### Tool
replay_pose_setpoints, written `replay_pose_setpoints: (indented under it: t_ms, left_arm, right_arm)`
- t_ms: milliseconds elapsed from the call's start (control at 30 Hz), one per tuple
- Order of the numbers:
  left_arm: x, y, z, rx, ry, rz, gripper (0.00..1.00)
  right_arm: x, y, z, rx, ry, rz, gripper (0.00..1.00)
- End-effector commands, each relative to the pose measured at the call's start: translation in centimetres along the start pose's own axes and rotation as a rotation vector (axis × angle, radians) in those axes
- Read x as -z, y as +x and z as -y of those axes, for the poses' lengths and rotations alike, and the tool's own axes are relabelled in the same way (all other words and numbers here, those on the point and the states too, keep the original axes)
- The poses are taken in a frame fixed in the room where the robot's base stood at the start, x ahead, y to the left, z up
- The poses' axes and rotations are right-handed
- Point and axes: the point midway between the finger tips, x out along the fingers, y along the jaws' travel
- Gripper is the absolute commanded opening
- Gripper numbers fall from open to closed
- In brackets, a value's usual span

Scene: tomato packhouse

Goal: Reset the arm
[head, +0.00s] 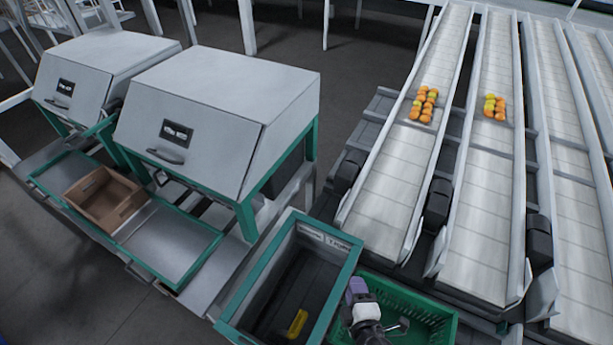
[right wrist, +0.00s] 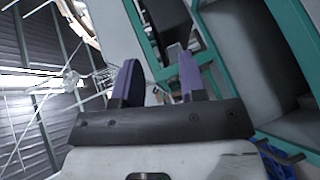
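My right gripper (head: 356,288) is near the bottom of the head view, above the green crate (head: 440,316) and beside the right rim of the teal-edged bin (head: 232,305). In the right wrist view its two purple-faced fingers (right wrist: 160,82) stand apart with nothing held between them. Beyond them are teal frame parts and a grey panel. My left gripper shows in neither view.
A yellow item (head: 298,323) lies in the dark bin. An open cardboard box (head: 104,198) sits on the bench before the grey hooded machines (head: 215,115). Orange and yellow tomatoes (head: 424,104) sit in groups on sloping white conveyor lanes (head: 392,190) at right.

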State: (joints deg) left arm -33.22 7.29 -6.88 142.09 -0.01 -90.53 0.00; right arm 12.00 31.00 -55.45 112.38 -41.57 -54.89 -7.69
Motion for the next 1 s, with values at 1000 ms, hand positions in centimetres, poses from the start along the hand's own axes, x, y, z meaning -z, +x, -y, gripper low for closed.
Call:
replay_pose_setpoints:
  t_ms: [1000]
  left_arm:
    - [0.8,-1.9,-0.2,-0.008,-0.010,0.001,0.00]
  right_arm:
    - [-8.2,-23.9,6.6,0.724,1.252,0.780,0.38]
